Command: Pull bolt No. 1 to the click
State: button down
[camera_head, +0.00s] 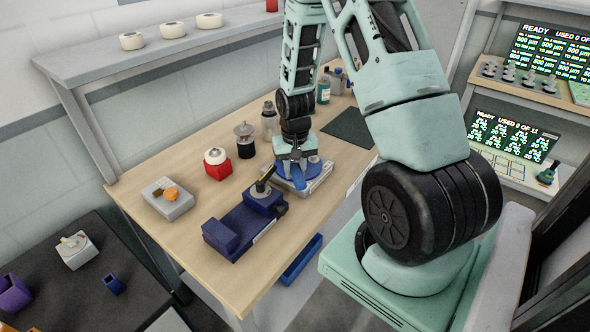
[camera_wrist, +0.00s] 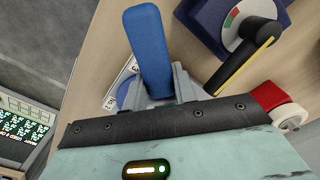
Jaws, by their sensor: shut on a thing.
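My gripper (camera_head: 292,166) is at the far part of the wooden bench, over a light grey base (camera_head: 312,188) with a round blue disc (camera_head: 315,168). In the wrist view my gripper (camera_wrist: 158,78) is shut on a long blue handle (camera_wrist: 148,40), its rounded end reaching up past the fingers. In the head view the blue handle (camera_head: 299,181) shows just below the fingers. My fingers hide where it joins the base. I cannot tell which part is bolt No. 1.
A dark blue device (camera_head: 240,225) with a black, yellow-striped lever (camera_wrist: 243,60) stands close by my gripper. A red block with a white roll (camera_head: 216,160) and a grey box (camera_head: 168,197) stand left. A dark mat (camera_head: 348,128) lies behind. Screens (camera_head: 510,135) are at right.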

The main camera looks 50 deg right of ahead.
jog(key=shift+r+p, duration=1.65)
jog(key=shift+r, duration=0.5)
jog(key=shift+w+a+m+p, duration=0.3)
jog(key=shift+w+a+p, duration=0.1)
jog(key=shift+p, duration=0.55)
jog(key=shift+w+a+f+m, duration=0.1)
jog(key=shift+a+f+m, duration=0.05)
jog(key=shift+f+m, duration=0.15)
